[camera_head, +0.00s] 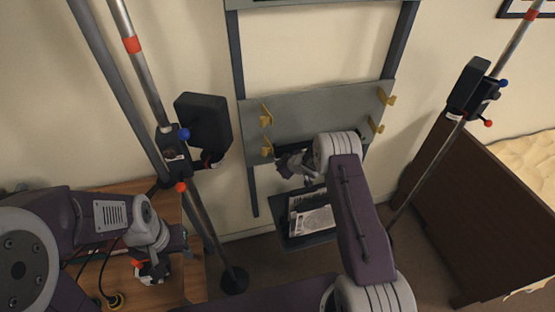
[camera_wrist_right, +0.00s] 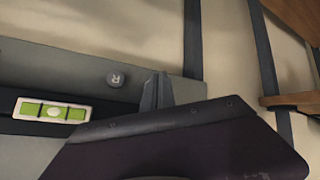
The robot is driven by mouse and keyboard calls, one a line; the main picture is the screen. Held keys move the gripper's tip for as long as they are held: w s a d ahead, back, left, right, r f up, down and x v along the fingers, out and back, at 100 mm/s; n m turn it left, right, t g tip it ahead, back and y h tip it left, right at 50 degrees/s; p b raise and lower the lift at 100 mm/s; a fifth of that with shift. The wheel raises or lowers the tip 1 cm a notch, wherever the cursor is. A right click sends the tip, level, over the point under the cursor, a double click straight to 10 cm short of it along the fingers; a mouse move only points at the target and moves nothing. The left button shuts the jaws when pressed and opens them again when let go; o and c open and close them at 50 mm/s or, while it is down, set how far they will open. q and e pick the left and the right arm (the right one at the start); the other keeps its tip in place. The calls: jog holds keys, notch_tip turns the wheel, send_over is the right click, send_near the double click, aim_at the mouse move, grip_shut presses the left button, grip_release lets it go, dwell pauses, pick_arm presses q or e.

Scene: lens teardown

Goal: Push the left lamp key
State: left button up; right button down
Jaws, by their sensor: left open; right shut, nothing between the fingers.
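A round grey key marked R (camera_wrist_right: 114,79) sits on a grey panel in the right wrist view, just left of my right gripper's fingertips. No key marked as the left one can be made out in either view. My right gripper (camera_wrist_right: 157,82) is shut and empty near the panel; a gap to the R key shows. In the head view my right gripper (camera_head: 283,167) is in front of the lower edge of the grey panel (camera_head: 310,112) and hides part of it. My left gripper (camera_head: 148,270) is open, low over the wooden desk at left.
A black lamp head (camera_head: 204,121) on a pole stands left of the panel; another (camera_head: 468,90) stands at right. Yellow hooks (camera_head: 266,116) jut from the panel. A dark tray (camera_head: 297,240) with papers (camera_head: 313,221) hangs below. A green bubble level (camera_wrist_right: 54,111) is near the R key.

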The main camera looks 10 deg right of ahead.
jog(key=shift+w+r, duration=0.2)
jog(key=shift+w, duration=0.4)
dwell(0.8)
jog(key=shift+s+f, duration=0.15)
jog(key=shift+s, duration=0.8)
jog(key=s, duration=0.6)
jog(key=shift+d, duration=0.15)
